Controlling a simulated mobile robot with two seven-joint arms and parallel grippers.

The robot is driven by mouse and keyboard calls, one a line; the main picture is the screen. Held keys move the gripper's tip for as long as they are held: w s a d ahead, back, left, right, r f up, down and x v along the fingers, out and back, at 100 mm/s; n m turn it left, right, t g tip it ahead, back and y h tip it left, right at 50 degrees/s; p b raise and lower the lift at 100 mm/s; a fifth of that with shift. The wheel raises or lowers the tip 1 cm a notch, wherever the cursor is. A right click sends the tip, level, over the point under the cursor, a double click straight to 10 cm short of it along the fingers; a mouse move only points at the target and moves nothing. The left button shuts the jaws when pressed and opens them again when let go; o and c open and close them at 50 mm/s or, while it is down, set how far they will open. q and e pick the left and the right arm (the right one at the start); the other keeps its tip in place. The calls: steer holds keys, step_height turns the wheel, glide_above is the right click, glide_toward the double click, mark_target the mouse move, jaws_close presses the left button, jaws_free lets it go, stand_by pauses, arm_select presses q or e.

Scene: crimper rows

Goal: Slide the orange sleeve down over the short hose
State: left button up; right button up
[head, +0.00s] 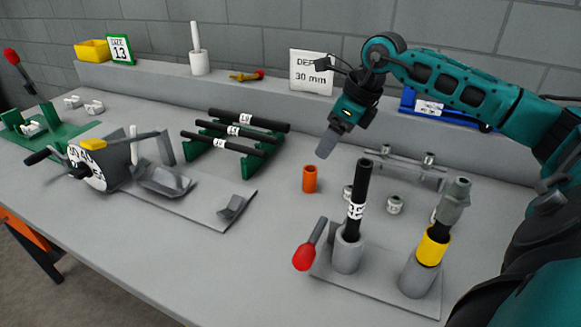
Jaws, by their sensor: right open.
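The orange sleeve (310,180) is a small open tube standing upright on the bench, right of centre. My right gripper (325,147) points down above and slightly right of it, apart from it and empty. It is open, though its fingers overlap in this view. A black hose (361,181) with a white label stands upright in a grey holder. A second upright hose (438,229) carries a yellow sleeve (432,248) and a grey fitting on top. I cannot tell for sure which is the short hose. My left gripper is out of view.
A red-handled tool (305,256) leans beside the holders' base plate. Small fittings (394,204) stand behind the hoses. Several black hoses lie on a green rack (207,158). A crimper with a dial (85,165) stands left. The bench between rack and orange sleeve is clear.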

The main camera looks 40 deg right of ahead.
mark_target(307, 175)
steer(key=b+x, duration=0.1)
steer(key=x, duration=1.1)
steer(key=shift+w+a+f, duration=0.15)
steer(key=shift+a+f, duration=0.05)
steer(key=shift+f, duration=0.1)
steer(key=shift+c, duration=0.2)
steer(key=c, duration=1)
steer(key=shift+r, duration=0.1)
